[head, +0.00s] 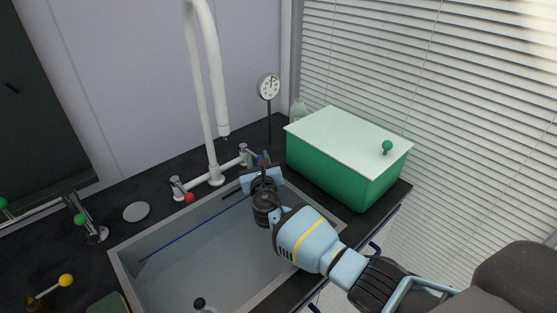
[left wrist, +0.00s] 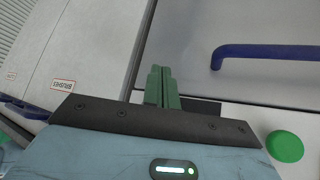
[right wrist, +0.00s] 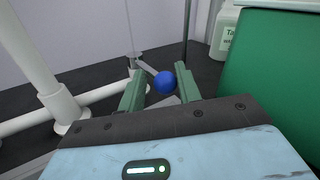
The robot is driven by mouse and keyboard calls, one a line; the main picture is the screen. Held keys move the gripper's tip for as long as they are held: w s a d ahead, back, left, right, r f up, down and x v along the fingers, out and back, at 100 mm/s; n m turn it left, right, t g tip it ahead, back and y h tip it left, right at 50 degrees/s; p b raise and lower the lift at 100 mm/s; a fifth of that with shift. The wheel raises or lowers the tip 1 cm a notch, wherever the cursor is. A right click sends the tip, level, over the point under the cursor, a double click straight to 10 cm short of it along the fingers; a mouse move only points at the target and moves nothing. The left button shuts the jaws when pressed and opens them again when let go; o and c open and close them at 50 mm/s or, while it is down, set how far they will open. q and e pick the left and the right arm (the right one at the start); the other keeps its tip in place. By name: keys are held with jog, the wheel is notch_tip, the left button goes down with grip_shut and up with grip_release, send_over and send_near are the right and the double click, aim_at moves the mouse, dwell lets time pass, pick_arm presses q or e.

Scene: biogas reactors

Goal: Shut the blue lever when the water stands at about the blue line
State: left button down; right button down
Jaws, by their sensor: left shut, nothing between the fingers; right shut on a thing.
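The blue lever's round knob (right wrist: 164,82) sits between the green fingertips of my right gripper (right wrist: 160,88) in the right wrist view, and the gripper is shut on it. In the head view my right gripper (head: 262,162) reaches over the sink's back right corner to the tap, partly hiding the lever. The sink (head: 215,250) has a blue line (head: 195,230) along its inner back wall. A grey surface shows below the line, but I cannot clearly tell the water level. No stream shows under the white spout (head: 223,130). My left gripper (left wrist: 162,85) is shut and empty.
A red knob (head: 190,197) is on the tap's left side. A green box with a white lid (head: 345,140) stands right of my right gripper. A round dial (head: 268,88) stands behind. A blue handle (left wrist: 265,52) is near my left gripper.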

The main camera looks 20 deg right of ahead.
jog(key=shift+d+r+m+h, duration=0.1)
jog(key=shift+d+m+h, duration=0.15)
jog(key=shift+h, duration=0.25)
pick_arm(q)
jog(key=shift+w+d+f, duration=0.1)
jog(key=shift+w+d, duration=0.05)
pick_arm(e)
jog(key=shift+r, duration=0.1)
jog(key=c, duration=1.3)
grip_release()
jog(key=shift+a, duration=0.1)
jog(key=o, duration=0.3)
jog(key=shift+w, duration=0.15)
pick_arm(q)
jog(key=shift+w, duration=0.1)
pick_arm(e)
jog(key=shift+o, duration=0.2)
jog(key=shift+a, duration=0.15)
pick_arm(q)
jog(key=shift+w+r+t+p, duration=0.15)
jog(key=shift+w+r+p, duration=0.35)
jog(key=shift+r, duration=0.2)
jog(key=shift+w+r+t+p, duration=0.15)
jog(key=shift+w+r+p, duration=0.2)
jog(key=shift+r+p, duration=0.25)
pick_arm(e)
jog(key=v, duration=0.8)
